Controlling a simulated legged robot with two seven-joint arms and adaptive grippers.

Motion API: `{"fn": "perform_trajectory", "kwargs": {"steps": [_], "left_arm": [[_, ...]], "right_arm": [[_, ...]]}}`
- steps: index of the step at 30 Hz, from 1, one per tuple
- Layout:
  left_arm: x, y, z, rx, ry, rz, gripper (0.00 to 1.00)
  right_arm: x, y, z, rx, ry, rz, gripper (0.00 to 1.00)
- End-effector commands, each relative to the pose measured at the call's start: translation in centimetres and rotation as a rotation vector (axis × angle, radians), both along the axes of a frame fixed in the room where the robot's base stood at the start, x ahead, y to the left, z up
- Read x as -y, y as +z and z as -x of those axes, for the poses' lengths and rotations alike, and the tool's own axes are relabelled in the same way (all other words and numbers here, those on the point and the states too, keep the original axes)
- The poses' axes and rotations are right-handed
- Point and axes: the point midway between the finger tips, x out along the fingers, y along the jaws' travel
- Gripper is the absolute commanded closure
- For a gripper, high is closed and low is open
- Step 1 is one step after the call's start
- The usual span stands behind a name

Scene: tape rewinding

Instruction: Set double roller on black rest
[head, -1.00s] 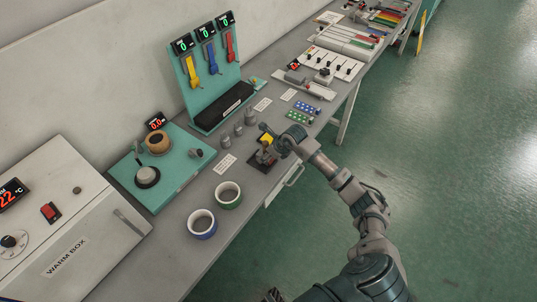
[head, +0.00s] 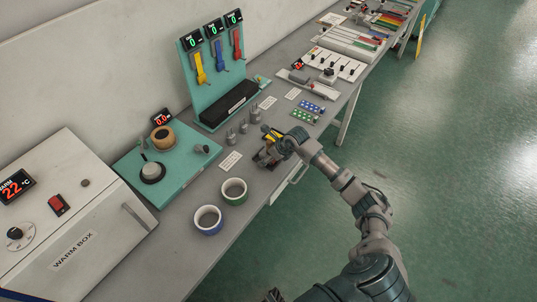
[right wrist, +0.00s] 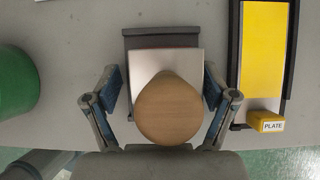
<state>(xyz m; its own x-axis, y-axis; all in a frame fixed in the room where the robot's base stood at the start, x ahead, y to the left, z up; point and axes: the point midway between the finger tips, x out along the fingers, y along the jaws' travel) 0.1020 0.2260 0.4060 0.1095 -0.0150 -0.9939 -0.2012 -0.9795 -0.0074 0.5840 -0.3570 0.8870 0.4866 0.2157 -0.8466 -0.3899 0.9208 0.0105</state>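In the right wrist view, a tool with a rounded wooden end (right wrist: 168,108) and a pale metallic block (right wrist: 165,60) sits over a dark base (right wrist: 140,32), likely the double roller over the black rest. A thin red edge shows there. My right gripper (right wrist: 165,90) has its fingers spread either side of the tool, with a visible gap at the left; contact at the right is unclear. In the head view, my right gripper (head: 272,150) is at the bench's front edge and hides most of the tool. A small dark part at the bottom may be my left gripper (head: 273,295).
A yellow plate (right wrist: 265,50) in a black holder lies close right of the gripper. Grey metal pieces (head: 231,136) stand behind. A teal stand (head: 205,100) and warm box (head: 75,225) line the wall.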

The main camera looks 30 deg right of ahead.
Motion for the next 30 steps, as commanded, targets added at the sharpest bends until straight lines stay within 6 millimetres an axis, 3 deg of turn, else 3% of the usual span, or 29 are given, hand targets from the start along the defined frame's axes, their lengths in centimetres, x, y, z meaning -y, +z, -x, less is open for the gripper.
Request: {"fn": "perform_trajectory", "kwargs": {"steps": [5,11,14,16,24,30], "left_arm": [[-1.2,0.0,-0.3,0.003,-0.004,-0.015,0.59],[-0.9,0.1,-0.1,0.005,-0.004,-0.011,0.59],[0.0,-0.4,1.6,-0.011,-0.001,0.001,0.59],[-0.3,-0.6,2.3,-0.012,-0.003,-0.001,0.59],[-0.5,-0.7,1.6,-0.006,-0.003,-0.001,0.59],[-0.3,-0.5,1.0,-0.005,-0.002,-0.003,0.59]], "right_arm": [[0.0,0.4,-0.1,0.007,0.000,-0.003,0.13],[0.0,0.8,-0.1,0.011,0.000,-0.005,0.13],[-0.1,1.7,-0.2,0.013,0.000,-0.006,0.13],[0.1,2.5,0.0,0.014,0.000,-0.003,0.13],[1.5,8.1,3.5,0.014,0.002,0.002,0.13],[2.4,10.8,5.2,0.011,0.002,-0.004,0.13]]}}
